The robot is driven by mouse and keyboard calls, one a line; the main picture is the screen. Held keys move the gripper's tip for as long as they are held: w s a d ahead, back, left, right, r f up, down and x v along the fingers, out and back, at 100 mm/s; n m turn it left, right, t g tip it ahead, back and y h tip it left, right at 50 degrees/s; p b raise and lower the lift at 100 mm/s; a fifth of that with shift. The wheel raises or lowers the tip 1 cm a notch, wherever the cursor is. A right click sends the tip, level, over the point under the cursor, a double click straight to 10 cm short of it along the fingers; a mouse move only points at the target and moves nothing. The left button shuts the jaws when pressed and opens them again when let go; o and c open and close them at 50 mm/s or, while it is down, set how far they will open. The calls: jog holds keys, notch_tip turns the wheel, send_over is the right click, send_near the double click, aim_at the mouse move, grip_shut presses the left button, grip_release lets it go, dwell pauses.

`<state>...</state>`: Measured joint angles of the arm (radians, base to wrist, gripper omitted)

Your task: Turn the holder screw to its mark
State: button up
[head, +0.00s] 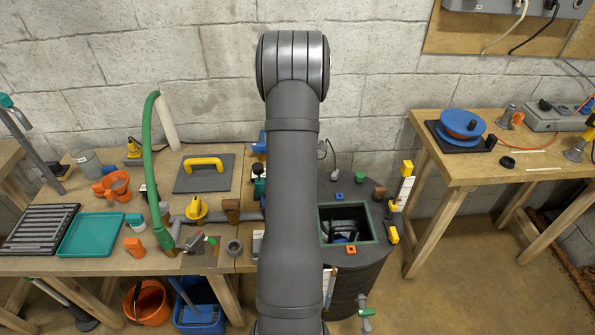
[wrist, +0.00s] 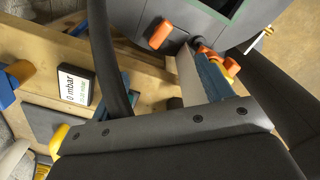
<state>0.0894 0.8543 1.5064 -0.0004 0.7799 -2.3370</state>
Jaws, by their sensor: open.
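I cannot tell which part is the holder screw; no mark on it can be made out. My gripper (wrist: 170,125) shows in the wrist view as a grey bolted body with dark parts spread to either side. It is open, and nothing shows held in it. It is hidden behind my arm in the head view. An orange knob (wrist: 160,33) on the dark round tank (wrist: 210,20) lies beyond it.
A display reading 0 mbar (wrist: 75,85) lies left in the wrist view. A green hose (head: 148,150) rises from the left bench (head: 100,205). The tank (head: 365,275) stands right of my arm. A right bench (head: 470,165) bears a blue reel (head: 462,124).

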jog(key=shift+m, duration=0.6)
jog(key=shift+r, duration=2.35)
